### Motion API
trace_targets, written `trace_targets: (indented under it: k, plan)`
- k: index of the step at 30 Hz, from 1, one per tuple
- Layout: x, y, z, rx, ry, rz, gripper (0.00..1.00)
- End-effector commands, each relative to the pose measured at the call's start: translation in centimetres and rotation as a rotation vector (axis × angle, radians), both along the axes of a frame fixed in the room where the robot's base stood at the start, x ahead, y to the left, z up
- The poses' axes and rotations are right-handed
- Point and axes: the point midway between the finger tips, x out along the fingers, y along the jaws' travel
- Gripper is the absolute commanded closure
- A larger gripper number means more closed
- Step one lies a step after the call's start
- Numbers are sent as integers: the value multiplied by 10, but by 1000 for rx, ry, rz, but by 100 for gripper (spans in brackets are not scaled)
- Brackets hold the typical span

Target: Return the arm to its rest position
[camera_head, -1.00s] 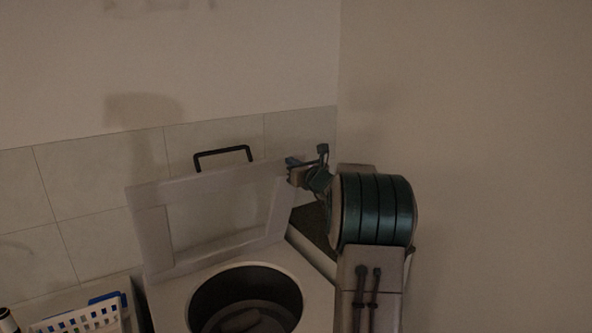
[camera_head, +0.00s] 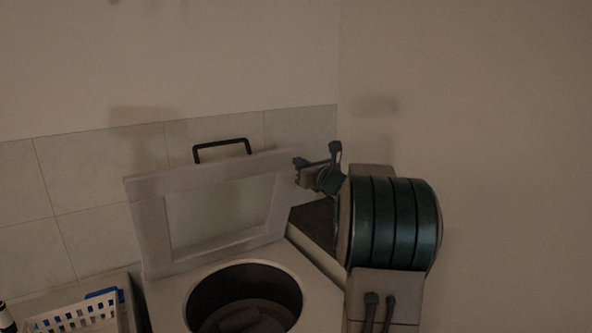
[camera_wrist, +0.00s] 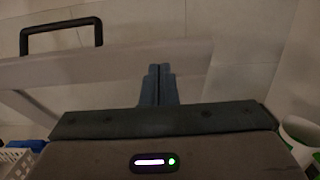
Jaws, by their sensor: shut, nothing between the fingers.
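My gripper (camera_wrist: 159,68) shows in the wrist view with its two dark fingers pressed together and nothing between them. In the head view my arm stands at the right, with its wrist end beside the right edge of a raised lid (camera_head: 150,228). The lid is a pale frame with a clear panel and a black handle (camera_head: 222,142) on top. It stands open behind a round dark opening (camera_head: 205,285) in a light-coloured machine (camera_head: 165,300). The fingertips are hard to make out in the head view.
A white basket (camera_head: 75,318) with something blue in it stands at the lower left, near a small dark-topped bottle (camera_head: 5,315). A tiled wall (camera_head: 90,180) rises close behind the lid. A bare wall (camera_head: 500,150) is at the right.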

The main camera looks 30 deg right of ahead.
Motion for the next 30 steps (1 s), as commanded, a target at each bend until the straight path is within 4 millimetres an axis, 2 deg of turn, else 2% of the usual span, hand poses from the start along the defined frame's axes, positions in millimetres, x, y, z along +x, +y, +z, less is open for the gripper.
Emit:
trace_targets:
  k: [3, 9, 15, 22, 23, 26, 29, 30]
  plan:
    - [-24, -5, 8, -2, 0, -9, 100]
    - [-52, -7, 21, -1, 0, -10, 100]
    - [-64, -6, 27, 1, 1, -7, 100]
    - [-64, 1, 27, -15, 9, 7, 100]
    - [-64, 6, 26, -31, 17, 17, 100]
    - [-64, 40, 18, -135, 64, 85, 100]
    - [-70, 94, 1, -319, 135, 204, 100]
    - [-76, 118, -8, -407, 164, 262, 100]
